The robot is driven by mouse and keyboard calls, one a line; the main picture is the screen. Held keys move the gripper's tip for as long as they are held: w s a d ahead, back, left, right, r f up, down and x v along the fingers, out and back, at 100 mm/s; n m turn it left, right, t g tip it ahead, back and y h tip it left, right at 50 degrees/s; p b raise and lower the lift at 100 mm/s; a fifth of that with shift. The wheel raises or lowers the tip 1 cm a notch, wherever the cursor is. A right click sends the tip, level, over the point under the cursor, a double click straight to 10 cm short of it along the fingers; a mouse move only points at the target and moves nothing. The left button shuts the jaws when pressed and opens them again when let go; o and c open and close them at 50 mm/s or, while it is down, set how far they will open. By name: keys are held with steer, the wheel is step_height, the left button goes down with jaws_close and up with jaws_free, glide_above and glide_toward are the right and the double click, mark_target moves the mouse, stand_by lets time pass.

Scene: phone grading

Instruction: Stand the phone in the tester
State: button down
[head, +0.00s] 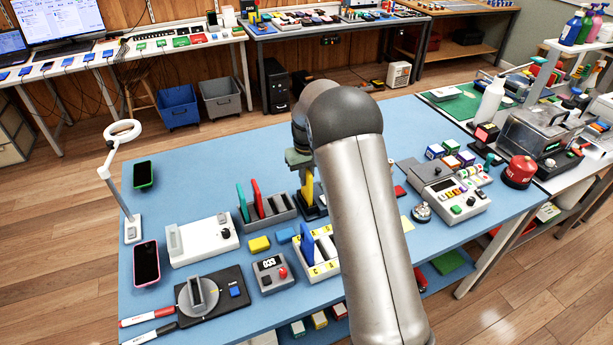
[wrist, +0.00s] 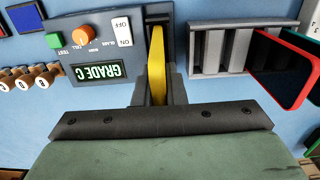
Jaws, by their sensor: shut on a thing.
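A yellow phone (head: 308,187) stands on edge between the fingers of my gripper (head: 301,165); it also shows edge-on in the wrist view (wrist: 157,65). My gripper (wrist: 158,92) is shut on it.
A grey slotted rack (wrist: 209,51) stands close beside the tester, holding a red phone (wrist: 285,68) and a green phone (head: 243,203). Labelled bins (head: 322,270) with a blue phone (head: 308,247) stand in front.

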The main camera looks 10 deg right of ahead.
steer(key=shift+f, duration=0.1)
stand_by(0.3)
steer(key=shift+f+b, duration=0.4)
steer(key=c, duration=1.1)
jaws_free()
steer(key=shift+r, duration=0.1)
steer(key=shift+r+p, duration=0.45)
steer(key=shift+r, duration=0.25)
steer(key=shift+r, duration=0.1)
steer(key=shift+r+p, duration=0.4)
steer(key=shift+r, duration=0.25)
